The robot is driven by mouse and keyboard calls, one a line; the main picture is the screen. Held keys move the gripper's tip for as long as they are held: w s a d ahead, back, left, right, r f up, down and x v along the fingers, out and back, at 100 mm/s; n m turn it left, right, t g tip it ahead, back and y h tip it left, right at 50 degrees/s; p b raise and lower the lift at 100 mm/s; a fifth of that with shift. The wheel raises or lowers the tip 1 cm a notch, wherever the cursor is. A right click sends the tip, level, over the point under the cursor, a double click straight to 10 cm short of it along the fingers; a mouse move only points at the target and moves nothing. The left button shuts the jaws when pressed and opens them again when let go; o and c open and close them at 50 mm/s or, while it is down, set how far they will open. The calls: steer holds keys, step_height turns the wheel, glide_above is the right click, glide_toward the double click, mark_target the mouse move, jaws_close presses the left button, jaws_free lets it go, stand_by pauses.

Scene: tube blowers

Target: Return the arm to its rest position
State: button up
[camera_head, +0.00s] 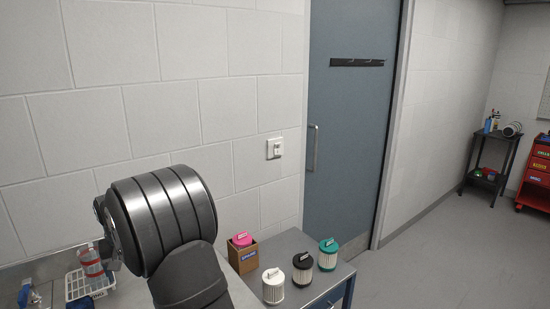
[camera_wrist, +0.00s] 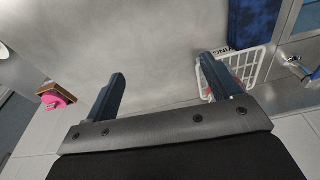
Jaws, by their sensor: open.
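My gripper (camera_wrist: 162,66) is open in the wrist view. Its two blue-grey fingers stand wide apart with nothing between them, over a bare grey surface. The head view shows thick dark segments of my arm at the lower left, in front of the wall; the gripper's fingers cannot be made out there.
A white basket (camera_head: 73,287) with a bottle (camera_head: 92,264) stands left of my arm. A cardboard box (camera_head: 243,258) with a pink-topped item (camera_head: 241,239), and white-topped (camera_head: 273,289), black-topped (camera_head: 302,275) and green-topped (camera_head: 328,257) canisters, stand to its right.

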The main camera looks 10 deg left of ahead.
steer(key=w+d+f+m, duration=0.1)
steer(key=w+d+m, duration=0.1)
steer(key=w+d, duration=0.5)
steer(key=w+d+f+m+h, duration=0.1)
steer(key=w+d+m, duration=0.2)
steer(key=d, duration=0.8)
steer(key=w+d+f+m, duration=0.1)
steer(key=w+d+m, duration=0.1)
steer(key=w+d, duration=0.6)
steer(key=s+d+f+m, duration=0.1)
steer(key=d+f, duration=0.3)
steer(key=d, duration=0.6)
steer(key=s+d+f+m, duration=0.1)
steer(key=d+f, duration=0.3)
steer(key=d, duration=0.6)
steer(key=shift+s+d+m, duration=0.2)
steer(key=shift+s+m, duration=0.15)
steer(key=shift+m, duration=0.25)
steer(key=o, duration=0.4)
steer(key=shift+r, duration=0.1)
